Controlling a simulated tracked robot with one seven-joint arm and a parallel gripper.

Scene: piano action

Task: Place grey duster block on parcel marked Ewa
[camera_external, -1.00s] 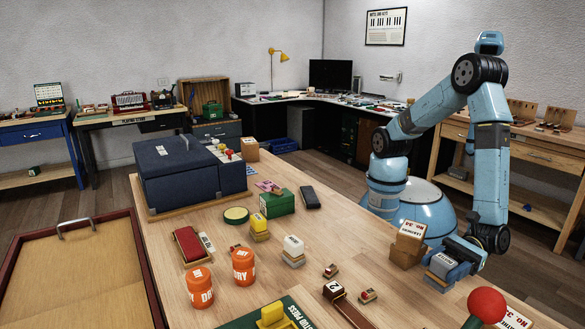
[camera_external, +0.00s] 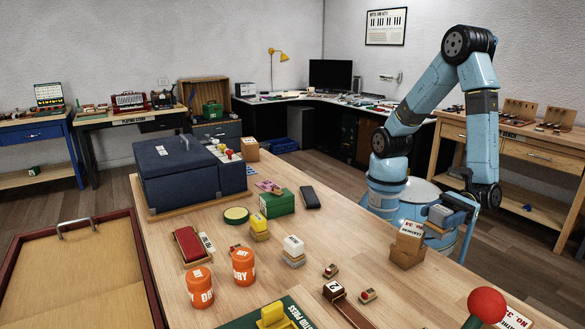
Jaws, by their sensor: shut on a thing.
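My gripper (camera_external: 447,212) is at the right edge of the bench, shut on a grey block (camera_external: 437,214) that I take to be the duster block. The upper box has a white label with red and black print. Another brown parcel (camera_external: 250,149) stands at the back beside the dark blue case. I cannot read the name Ewa on any parcel, so I cannot tell which one bears it.
A red ball on a green stem (camera_external: 486,305) stands at the front right. Orange tubs (camera_external: 243,266), a yellow-topped stack (camera_external: 259,227) and a white-topped stack (camera_external: 293,247) stand mid-bench. A dark blue case (camera_external: 190,172) fills the back left. Bare wood lies left of the brown boxes.

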